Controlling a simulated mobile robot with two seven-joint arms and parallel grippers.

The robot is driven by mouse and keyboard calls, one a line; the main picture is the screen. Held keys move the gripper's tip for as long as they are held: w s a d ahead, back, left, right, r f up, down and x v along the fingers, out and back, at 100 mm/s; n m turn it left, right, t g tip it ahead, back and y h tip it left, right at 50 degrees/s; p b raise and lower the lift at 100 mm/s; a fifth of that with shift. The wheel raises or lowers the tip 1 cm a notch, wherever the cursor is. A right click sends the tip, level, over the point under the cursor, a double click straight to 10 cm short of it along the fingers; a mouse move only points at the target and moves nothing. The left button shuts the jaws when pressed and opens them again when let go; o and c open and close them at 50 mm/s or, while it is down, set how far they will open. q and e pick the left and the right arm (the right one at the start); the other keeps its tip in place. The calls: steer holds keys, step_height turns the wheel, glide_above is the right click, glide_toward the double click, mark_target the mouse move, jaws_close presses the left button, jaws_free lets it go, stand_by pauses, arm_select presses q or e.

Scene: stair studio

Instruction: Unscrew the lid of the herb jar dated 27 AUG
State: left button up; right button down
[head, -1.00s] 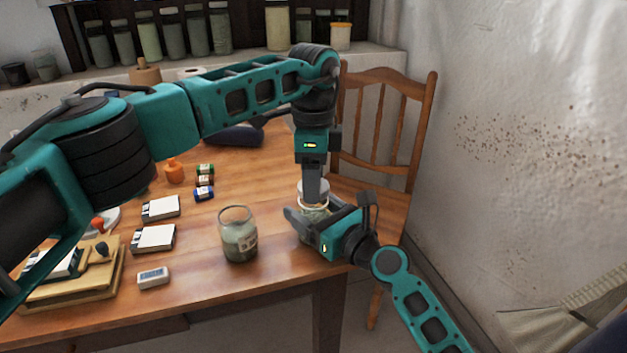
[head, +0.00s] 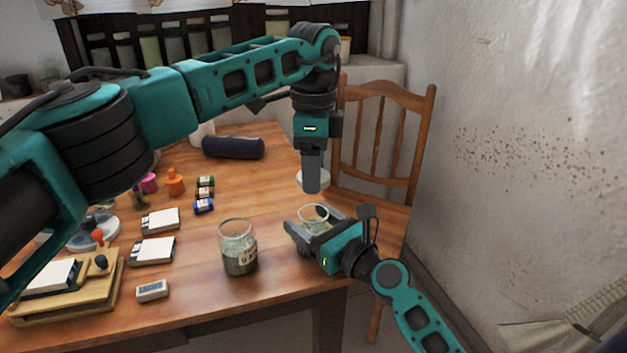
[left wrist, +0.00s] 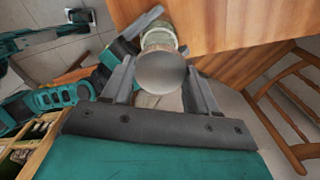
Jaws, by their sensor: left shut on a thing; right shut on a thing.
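My left gripper (head: 312,186) is shut on a pale round lid (head: 325,179) and holds it above an open glass jar (head: 314,213), with a gap between lid and rim. The lid (left wrist: 161,72) fills the space between the jaws in the left wrist view, with the jar (left wrist: 158,38) beyond it. My right gripper (head: 312,236) is shut around this jar, which stands upright near the table's right edge. Its label is hidden, so I cannot read a date. A second lidless glass jar (head: 239,250) with green herbs stands to its left; its label is too small to read.
The wooden table (head: 215,300) also holds white cards (head: 153,250), a small grey device (head: 152,290), small coloured bottles (head: 204,206) and a dark roll (head: 233,147). A wooden chair (head: 385,95) stands behind the right edge. The table's front middle is mostly clear.

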jaws_free()
stand_by(0.3)
